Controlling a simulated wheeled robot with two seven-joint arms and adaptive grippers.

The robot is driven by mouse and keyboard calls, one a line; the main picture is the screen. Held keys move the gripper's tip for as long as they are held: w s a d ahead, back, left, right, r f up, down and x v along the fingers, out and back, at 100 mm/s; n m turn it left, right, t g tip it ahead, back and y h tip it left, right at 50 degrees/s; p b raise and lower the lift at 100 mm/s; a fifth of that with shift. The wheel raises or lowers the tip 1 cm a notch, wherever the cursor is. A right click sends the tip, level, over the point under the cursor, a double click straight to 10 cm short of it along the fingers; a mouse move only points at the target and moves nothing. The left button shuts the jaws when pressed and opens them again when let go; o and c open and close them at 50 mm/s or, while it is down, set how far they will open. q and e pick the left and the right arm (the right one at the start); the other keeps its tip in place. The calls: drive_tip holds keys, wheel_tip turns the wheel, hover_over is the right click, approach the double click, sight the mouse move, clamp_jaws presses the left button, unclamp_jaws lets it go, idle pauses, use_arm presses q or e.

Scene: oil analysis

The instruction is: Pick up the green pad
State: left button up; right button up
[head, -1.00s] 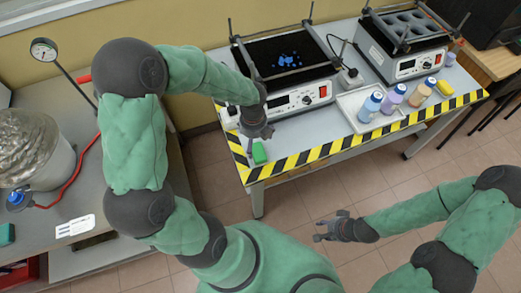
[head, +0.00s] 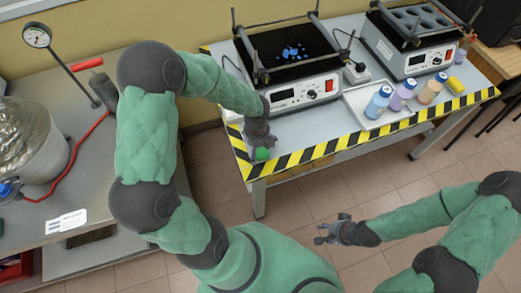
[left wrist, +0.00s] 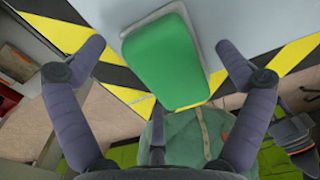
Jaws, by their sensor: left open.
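The green pad (left wrist: 165,62) lies near the striped edge of the table, between the two open fingers of my left gripper (left wrist: 160,75) in the left wrist view. A gap shows between the pad and each finger. In the head view my left gripper (head: 260,146) points down over the table's front left corner and hides most of the green pad (head: 262,154). My right gripper (head: 332,230) is over the floor in front of the table; its fingers look apart and empty.
The table (head: 300,127) has a yellow and black striped edge. A hotplate device (head: 306,92) stands right behind my left gripper. A white tray (head: 372,123) with several bottles (head: 378,103) is to the right. A grey bench (head: 90,215) stands at the left.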

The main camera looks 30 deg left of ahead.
use_arm(q)
drive_tip(key=shift+r, duration=0.1)
drive_tip(key=c, duration=1.2)
drive_tip(key=shift+s, duration=0.1)
drive_tip(key=shift+c, duration=0.3)
drive_tip(key=shift+s, duration=0.1)
drive_tip(key=shift+r+p, duration=0.3)
wheel_tip(320, 180, up, 3)
drive_tip(key=shift+r+p, duration=0.1)
drive_tip(key=shift+p, duration=1)
drive_tip(key=s+d+r+p, duration=0.5)
drive_tip(key=s+r, duration=0.4)
drive_tip(key=s, duration=0.3)
drive_tip(key=shift+s+d, duration=0.2)
drive_tip(key=shift+d, duration=0.2)
